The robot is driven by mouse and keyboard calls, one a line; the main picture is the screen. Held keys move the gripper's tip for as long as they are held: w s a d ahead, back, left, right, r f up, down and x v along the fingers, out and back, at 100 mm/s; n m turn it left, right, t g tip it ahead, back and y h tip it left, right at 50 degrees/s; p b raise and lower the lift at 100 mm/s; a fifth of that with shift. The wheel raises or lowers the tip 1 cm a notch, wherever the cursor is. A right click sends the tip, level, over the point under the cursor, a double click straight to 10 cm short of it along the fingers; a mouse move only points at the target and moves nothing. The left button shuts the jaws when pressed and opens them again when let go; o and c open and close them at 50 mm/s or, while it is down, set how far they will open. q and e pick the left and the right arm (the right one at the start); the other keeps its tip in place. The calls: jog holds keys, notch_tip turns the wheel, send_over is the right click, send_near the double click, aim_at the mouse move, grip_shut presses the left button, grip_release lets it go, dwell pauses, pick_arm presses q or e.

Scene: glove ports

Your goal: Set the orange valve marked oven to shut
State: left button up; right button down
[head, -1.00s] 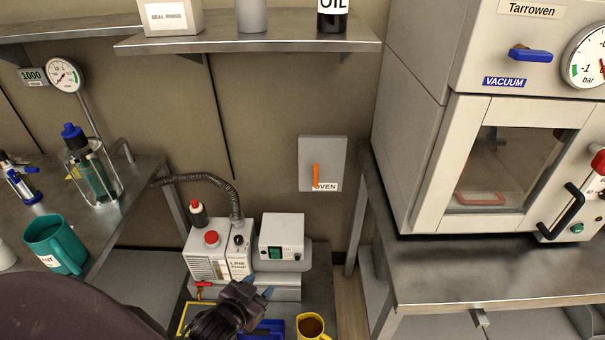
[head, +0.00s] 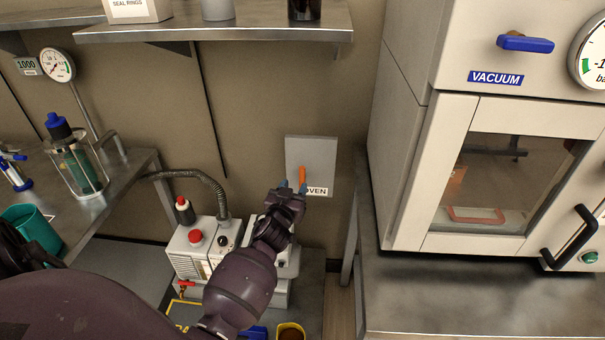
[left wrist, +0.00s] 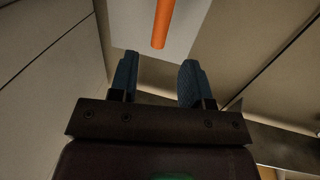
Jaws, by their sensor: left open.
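The orange valve lever (head: 302,175) is on a grey wall plate (head: 318,155) with a white OVEN label (head: 316,191). The lever hangs roughly downward. In the left wrist view the orange lever (left wrist: 162,22) points in between the fingers from above, in front of the pale plate (left wrist: 188,28). My left gripper (head: 292,186) is open, with its blue fingertips at the lever's lower end in the head view. In the wrist view the fingers (left wrist: 159,80) stand on either side of the lever's line, its tip just beyond them. No contact shows. My right gripper is not in view.
A pump (head: 195,250) with a red knob and a hose stands below the plate. The vacuum oven (head: 405,160) and its metal bench (head: 450,295) are at the right. A shelf (head: 220,28) runs above. The wall around the plate is bare.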

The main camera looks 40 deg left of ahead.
aim_at(301, 175)
pick_arm(q)
jog(key=b+x, duration=0.1)
jog(key=x, duration=0.6)
jog(key=shift+w+a+f, duration=0.1)
jog(key=shift+w, duration=0.2)
jog(key=shift+c, duration=0.2)
grip_shut()
